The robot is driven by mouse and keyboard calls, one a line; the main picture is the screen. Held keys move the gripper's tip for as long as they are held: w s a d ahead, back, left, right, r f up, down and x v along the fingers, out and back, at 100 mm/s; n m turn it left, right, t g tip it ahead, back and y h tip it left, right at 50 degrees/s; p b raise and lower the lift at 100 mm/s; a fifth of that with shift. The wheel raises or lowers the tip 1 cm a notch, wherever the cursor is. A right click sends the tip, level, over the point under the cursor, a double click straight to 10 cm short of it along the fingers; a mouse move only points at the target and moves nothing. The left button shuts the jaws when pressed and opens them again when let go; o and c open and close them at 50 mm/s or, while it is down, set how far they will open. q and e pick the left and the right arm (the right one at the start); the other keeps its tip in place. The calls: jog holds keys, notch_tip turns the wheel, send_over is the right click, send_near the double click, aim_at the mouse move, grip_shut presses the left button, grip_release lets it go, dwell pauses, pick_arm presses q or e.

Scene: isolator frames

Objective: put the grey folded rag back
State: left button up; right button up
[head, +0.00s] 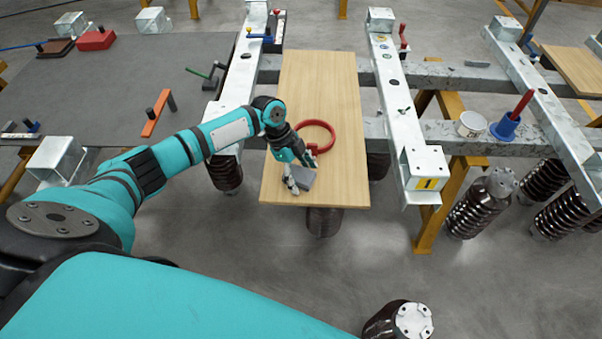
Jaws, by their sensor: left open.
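The grey folded rag (305,179) lies on the wooden board (320,90), close to the board's near edge. My left gripper (301,177) is open and reaches down over the board right at the rag, with a finger on its left side and another beyond it. I cannot tell whether the fingers touch the rag. The gripper hides part of the rag. My right gripper is not in view.
A red ring (331,128) lies on the board just beyond the gripper. Galvanised steel beams (397,110) flank the board, with a white tub (470,124) and a blue holder (505,127) on the right. A dark mat (120,80) at left holds several tools. The board's far half is clear.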

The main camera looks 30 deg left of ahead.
pick_arm(q)
jog(key=v, duration=1.2)
jog(key=shift+b, duration=0.4)
jog(key=shift+r, duration=0.1)
dwell(0.5)
